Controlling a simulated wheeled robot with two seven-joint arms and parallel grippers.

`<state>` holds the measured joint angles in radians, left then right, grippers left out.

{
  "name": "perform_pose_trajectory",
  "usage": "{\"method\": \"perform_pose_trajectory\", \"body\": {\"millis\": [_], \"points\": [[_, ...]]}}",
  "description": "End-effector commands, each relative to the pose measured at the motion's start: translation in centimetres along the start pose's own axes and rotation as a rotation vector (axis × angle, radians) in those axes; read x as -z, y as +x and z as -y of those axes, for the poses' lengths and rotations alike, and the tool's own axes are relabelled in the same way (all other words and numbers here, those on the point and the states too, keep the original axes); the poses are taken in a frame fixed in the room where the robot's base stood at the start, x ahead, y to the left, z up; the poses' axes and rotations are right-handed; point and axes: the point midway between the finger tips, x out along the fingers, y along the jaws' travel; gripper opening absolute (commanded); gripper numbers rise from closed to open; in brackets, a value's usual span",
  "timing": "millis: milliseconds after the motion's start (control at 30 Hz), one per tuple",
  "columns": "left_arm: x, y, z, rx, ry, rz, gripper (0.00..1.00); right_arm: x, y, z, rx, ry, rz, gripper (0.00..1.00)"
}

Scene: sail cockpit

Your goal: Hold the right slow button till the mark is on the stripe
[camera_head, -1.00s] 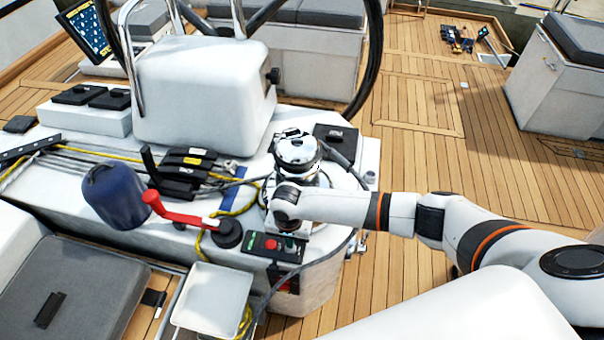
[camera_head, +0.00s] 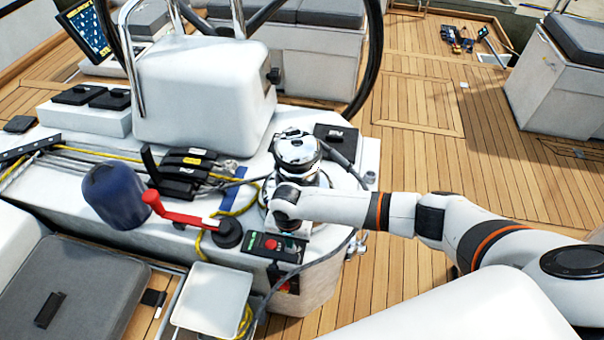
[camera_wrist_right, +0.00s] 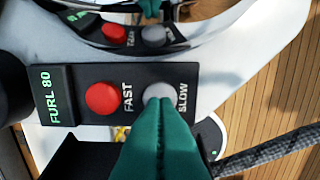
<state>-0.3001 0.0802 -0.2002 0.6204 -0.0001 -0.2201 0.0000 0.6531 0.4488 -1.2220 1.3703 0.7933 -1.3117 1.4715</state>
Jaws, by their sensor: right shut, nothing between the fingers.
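A black control panel (camera_head: 275,246) sits on the console's front corner, below the chrome winch (camera_head: 297,150). In the right wrist view its display (camera_wrist_right: 49,95) reads FURL 80. A red button (camera_wrist_right: 103,99) marked FAST is beside a grey button (camera_wrist_right: 158,92) marked SLOW. My right gripper (camera_wrist_right: 160,103) is shut and empty, its green fingertips over the lower part of the SLOW button. They look to be touching it, but how far it is pressed I cannot tell. A blue strip (camera_head: 234,196) lies near the lines; the mark cannot be made out. My left gripper is out of view.
A red winch handle (camera_head: 180,213) and a navy cover (camera_head: 116,196) stand left of the panel. Black rope clutches (camera_head: 186,170) and yellow rope (camera_head: 245,206) lie behind them. A dark grey cable runs close by the panel. Teak deck (camera_head: 420,150) is open to the right.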

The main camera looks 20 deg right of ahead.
Motion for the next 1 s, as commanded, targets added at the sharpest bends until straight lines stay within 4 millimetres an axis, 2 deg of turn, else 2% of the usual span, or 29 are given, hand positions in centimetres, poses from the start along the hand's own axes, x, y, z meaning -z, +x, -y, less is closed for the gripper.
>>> {"method": "perform_pose_trajectory", "body": {"millis": [433, 1000], "points": [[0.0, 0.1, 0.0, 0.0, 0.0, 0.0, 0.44, 0.0, 0.1, 0.0, 0.0, 0.0, 0.0, 0.0], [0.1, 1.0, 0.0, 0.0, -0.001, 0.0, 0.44, 0.0, 1.8, 0.0, 0.0, 0.001, 0.0, 0.0]]}}
